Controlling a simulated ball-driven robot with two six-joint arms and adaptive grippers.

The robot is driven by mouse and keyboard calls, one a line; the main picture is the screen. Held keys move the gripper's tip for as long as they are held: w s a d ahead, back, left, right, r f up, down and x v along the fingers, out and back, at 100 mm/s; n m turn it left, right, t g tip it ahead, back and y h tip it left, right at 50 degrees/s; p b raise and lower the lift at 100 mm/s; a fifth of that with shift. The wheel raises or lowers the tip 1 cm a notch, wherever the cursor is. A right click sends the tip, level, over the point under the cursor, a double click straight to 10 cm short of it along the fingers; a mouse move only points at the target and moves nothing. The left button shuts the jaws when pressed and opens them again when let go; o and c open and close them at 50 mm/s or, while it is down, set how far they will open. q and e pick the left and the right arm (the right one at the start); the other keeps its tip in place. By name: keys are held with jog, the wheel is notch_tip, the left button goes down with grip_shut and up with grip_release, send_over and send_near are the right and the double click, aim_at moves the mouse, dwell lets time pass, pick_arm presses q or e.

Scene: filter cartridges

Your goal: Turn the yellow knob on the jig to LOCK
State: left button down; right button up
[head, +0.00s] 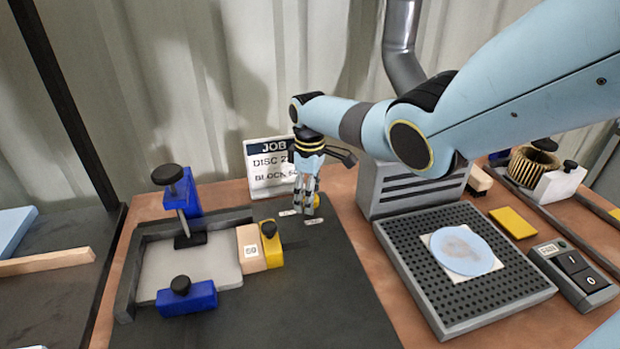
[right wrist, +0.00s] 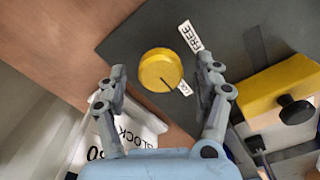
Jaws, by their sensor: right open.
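The yellow knob (right wrist: 158,66) shows round and whole in the right wrist view, on the dark jig plate (right wrist: 145,30). A dark line on it points lower right, towards a small white label (right wrist: 185,88), whose lettering is hard to read. A second white label, FREE (right wrist: 190,36), lies above right. My right gripper (right wrist: 162,70) is open, one finger on each side of the knob in that view, with gaps visible. In the head view my right gripper (head: 306,204) points down at the plate's back right, partly hiding the knob (head: 317,199). My left gripper is not in view.
Left of the gripper stand blue clamps (head: 187,297) and a tan block (head: 250,249) with a yellow stop (head: 271,246). A job card (head: 268,165) stands close behind. A perforated grey station (head: 465,305) is at right. The plate's front is clear.

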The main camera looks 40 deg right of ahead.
notch_tip(320, 180, up, 12)
jog(key=shift+f, duration=0.15)
jog(key=shift+f, duration=0.1)
dwell(0.6)
